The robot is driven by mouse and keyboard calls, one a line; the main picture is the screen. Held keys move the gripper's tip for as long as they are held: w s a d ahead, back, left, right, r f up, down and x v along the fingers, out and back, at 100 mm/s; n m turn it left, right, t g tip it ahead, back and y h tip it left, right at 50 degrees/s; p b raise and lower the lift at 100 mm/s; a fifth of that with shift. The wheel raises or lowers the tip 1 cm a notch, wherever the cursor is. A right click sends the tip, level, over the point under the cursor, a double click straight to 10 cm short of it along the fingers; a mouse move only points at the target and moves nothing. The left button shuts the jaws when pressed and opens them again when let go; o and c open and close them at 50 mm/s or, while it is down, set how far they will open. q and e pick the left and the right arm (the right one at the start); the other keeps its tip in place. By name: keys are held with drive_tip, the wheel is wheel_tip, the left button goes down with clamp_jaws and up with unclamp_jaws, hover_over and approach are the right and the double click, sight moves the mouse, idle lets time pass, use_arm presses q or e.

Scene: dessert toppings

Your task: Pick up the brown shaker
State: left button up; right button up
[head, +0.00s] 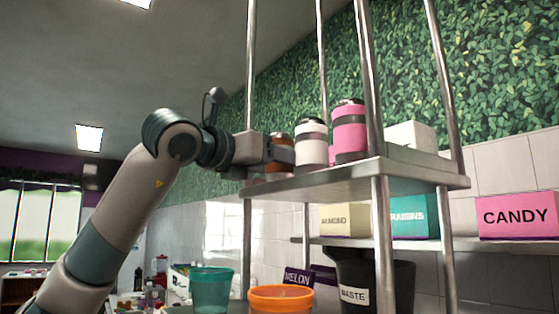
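The brown shaker (277,141) stands at the left end of the raised metal shelf, an orange-brown jar with a dark lid. My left gripper (284,154) is level with its middle and covers part of it. The shaker shows above and below the fingers. I cannot tell whether the fingers touch it or are closed on it. A white shaker (311,150) stands just right of it, and a pink shaker (350,133) is further right. My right gripper is not in view.
Metal posts (371,80) rise around the shelf (400,170). Below are almond, raisins (414,216) and candy (516,216) boxes, black waste bins (355,268), an orange bowl (281,298) and a teal container (211,290).

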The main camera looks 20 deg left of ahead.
use_arm(q)
drive_tip(key=c, duration=1.1)
drive_tip(key=shift+r, duration=0.2)
wheel_tip(320, 180, up, 8)
drive_tip(key=shift+b, duration=0.85)
drive_tip(key=shift+r, duration=0.85)
